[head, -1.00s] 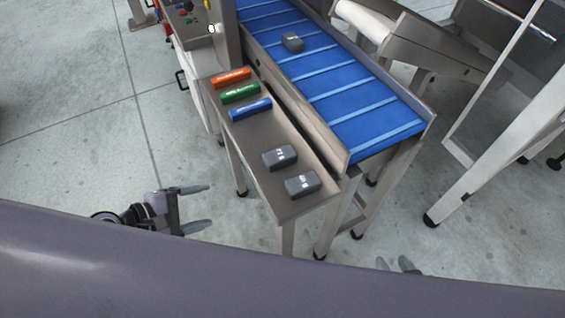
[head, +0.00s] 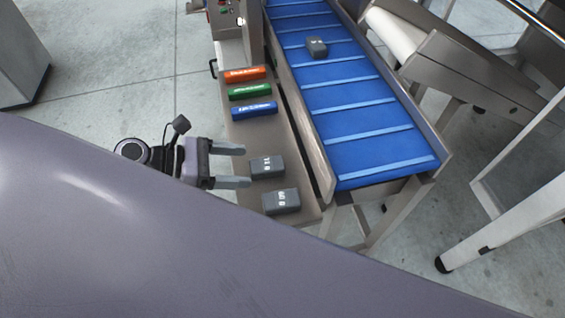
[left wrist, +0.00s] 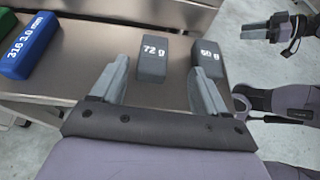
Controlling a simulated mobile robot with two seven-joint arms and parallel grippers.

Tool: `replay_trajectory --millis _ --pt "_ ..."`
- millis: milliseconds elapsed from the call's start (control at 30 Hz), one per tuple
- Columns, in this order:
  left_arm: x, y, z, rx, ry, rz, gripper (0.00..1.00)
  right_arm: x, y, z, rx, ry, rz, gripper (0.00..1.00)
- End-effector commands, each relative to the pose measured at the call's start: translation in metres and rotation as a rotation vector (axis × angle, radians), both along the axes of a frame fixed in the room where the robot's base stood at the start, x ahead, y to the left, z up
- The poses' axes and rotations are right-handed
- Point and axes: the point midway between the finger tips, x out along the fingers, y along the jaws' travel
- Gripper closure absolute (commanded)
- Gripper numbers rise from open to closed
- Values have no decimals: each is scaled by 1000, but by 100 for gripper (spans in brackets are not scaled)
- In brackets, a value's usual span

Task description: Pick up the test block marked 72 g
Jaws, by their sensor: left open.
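The dark grey test block marked 72 g (head: 267,167) lies on the steel shelf (head: 246,131), beside another grey block (head: 281,201). The left wrist view shows the 72 g label on the block (left wrist: 152,58), and the other block (left wrist: 208,60) appears to read 60 g. My left gripper (head: 244,166) is open and empty, just left of the 72 g block in the head view. In the left wrist view, the 72 g block stands ahead between the fingers (left wrist: 158,80), apart from them. My right gripper (left wrist: 272,27) shows at the upper right there, its opening unclear.
Orange (head: 244,74), green (head: 249,91) and blue (head: 253,109) bars lie farther along the shelf. A blue conveyor (head: 352,108) runs alongside behind a raised steel side and carries another grey block (head: 316,47). Open floor lies left of the shelf.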

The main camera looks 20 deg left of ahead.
Motion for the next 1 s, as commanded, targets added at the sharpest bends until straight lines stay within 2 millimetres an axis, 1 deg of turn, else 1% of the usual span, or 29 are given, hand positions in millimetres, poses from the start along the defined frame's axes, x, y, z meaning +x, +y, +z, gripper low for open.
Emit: replay_trajectory --millis 167,467,667,800,1000 --pt "3 -3 -2 0 -2 1 26 -1 3 -1 7 3 2 57" --pt "16 -18 -12 -1 -1 1 26 -3 7 -5 17 10 -2 57" --pt "34 -33 -23 -1 -4 0 26 -3 7 -9 17 13 -3 57" --pt "42 -45 -29 -1 -2 1 26 -2 6 -7 17 10 -2 57" --pt "44 -49 -31 1 -1 0 26 -2 4 -7 10 9 1 57"
